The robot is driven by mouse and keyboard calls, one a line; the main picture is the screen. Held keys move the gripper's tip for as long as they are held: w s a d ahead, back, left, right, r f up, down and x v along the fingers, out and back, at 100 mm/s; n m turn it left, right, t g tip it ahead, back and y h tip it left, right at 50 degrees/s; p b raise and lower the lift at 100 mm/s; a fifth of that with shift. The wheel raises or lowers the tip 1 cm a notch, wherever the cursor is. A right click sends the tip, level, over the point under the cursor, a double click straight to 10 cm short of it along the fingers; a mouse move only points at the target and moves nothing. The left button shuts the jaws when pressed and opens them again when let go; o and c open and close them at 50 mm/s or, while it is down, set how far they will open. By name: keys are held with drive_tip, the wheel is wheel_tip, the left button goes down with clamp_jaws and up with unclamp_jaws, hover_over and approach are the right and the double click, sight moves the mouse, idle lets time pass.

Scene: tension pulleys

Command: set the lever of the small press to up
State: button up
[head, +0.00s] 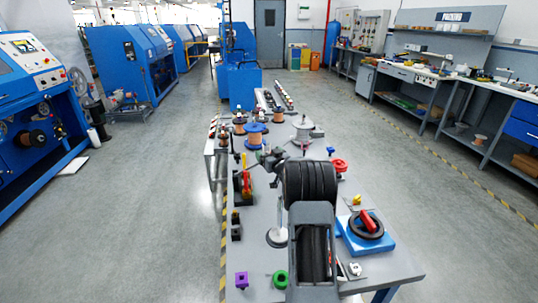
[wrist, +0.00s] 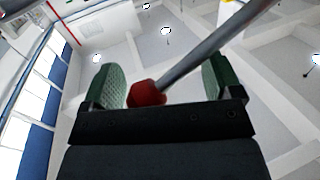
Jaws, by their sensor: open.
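A grey metal rod (wrist: 215,52) ending in a red knob (wrist: 148,93) shows in the wrist view. It looks like the press lever and slants down from the upper right. The knob lies between the two green padded fingers of my gripper (wrist: 165,85), nearer the left finger, with gaps on both sides. My gripper is open. In the head view my gripper (head: 268,157) is beyond my dark arm, over the grey bench. A small dark device with red and yellow parts (head: 245,183) stands left of it. I cannot tell whether this is the press; my arm hides part of the bench.
Open floor lies on both sides.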

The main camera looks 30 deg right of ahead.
drive_tip(key=shift+c, duration=0.3)
drive_tip(key=c, duration=1.2)
